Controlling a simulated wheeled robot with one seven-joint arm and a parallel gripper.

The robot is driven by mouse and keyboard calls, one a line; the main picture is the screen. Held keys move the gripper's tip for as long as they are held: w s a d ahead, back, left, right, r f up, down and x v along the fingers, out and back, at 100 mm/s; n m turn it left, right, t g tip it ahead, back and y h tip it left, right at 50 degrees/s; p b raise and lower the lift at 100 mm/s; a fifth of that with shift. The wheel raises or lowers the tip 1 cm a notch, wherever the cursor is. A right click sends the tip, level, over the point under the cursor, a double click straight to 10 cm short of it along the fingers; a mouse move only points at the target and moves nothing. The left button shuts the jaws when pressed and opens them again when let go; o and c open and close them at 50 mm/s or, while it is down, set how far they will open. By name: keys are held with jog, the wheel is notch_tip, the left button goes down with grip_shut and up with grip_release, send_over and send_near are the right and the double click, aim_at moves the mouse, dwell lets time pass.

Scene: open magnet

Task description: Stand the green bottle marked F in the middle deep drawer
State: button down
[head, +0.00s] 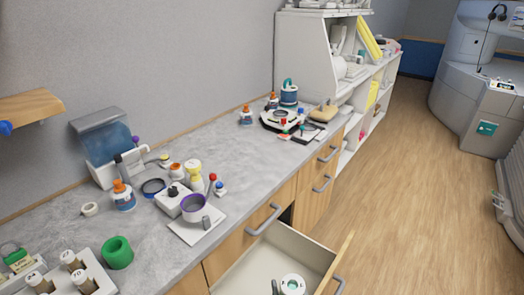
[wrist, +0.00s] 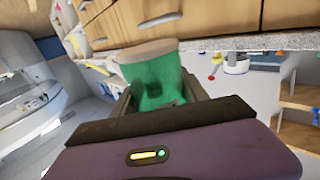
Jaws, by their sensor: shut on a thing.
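The green bottle (wrist: 160,80) is between the two fingers of my gripper (wrist: 158,98) in the wrist view, with its pale flat end facing away from the gripper. A dark mark shows on its side, but I cannot read a letter. One deep drawer (head: 262,262) stands pulled out in the head view, with a pale inside and a grey handle. Its near part is cut off by the picture's lower edge. A round white piece with a dark green centre (head: 292,284) shows over the drawer; I cannot tell what it is. My gripper is not clearly seen in the head view.
Shut wooden drawers (head: 315,190) lie beyond. The wood floor (head: 410,200) at right is clear.

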jog(key=s+d+f+m+h, duration=0.1)
jog(key=s+d+f, duration=0.1)
jog(key=s+d, duration=0.2)
jog(key=s+d+f+h+b, duration=0.1)
jog(key=s+d+f, duration=0.1)
jog(key=s+d, duration=0.3)
jog(key=d, duration=0.4)
jog(key=shift+d+f+m+h, duration=0.15)
jog(key=shift+m+h, duration=0.25)
